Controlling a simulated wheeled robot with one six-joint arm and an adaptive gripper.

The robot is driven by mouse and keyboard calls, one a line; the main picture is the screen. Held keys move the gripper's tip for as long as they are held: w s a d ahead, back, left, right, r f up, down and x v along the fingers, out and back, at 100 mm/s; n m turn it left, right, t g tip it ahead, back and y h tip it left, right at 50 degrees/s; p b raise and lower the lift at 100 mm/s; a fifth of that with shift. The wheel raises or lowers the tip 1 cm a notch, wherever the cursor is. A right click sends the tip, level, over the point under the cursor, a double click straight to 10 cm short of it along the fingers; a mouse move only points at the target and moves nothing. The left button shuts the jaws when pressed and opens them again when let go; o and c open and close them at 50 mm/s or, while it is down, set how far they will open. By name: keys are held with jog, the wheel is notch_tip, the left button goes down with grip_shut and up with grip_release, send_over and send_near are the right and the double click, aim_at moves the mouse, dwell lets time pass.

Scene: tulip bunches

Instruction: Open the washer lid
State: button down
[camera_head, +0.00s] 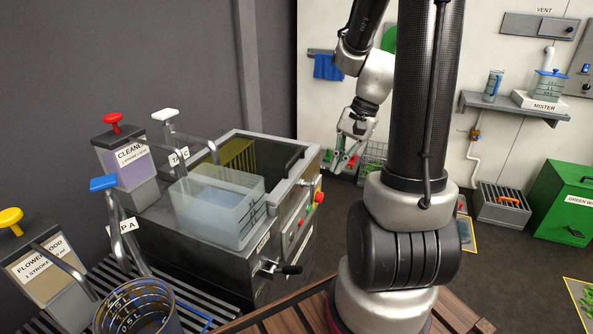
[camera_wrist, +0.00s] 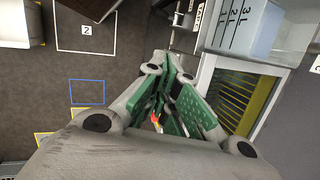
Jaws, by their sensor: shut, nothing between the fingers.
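The washer (camera_head: 301,222) is a grey metal box left of centre in the head view. Its framed lid (camera_head: 279,150) has a dark see-through pane and looks shut and flat on top; a yellow rack (camera_head: 238,156) shows through it. In the wrist view, the lid's pale frame (camera_wrist: 207,72) and the rack are at the right. My gripper (camera_head: 343,165) is to the right of the washer, in the air, apart from the lid. In the wrist view its green-padded fingers (camera_wrist: 163,112) are shut with nothing held.
A clear graduated bin (camera_head: 215,208) stands on the washer top, left of the lid pane. Pump bottles, including the cleaner (camera_head: 127,165) and flower food (camera_head: 48,275), stand left. A black-handled valve (camera_head: 283,269) sticks out in front. Floor right of the washer is open.

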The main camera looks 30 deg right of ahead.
jog(key=w+d+f+m+t+y, duration=0.2)
jog(key=w+d+f+m, duration=0.1)
jog(key=w+f+m, duration=0.5)
jog(key=m+t+h, duration=0.1)
jog(key=m+t, duration=0.2)
jog(key=m, duration=0.6)
send_near(292, 176)
jog(key=x, duration=0.6)
jog(key=shift+w+d, duration=0.1)
jog(key=shift+d, duration=0.05)
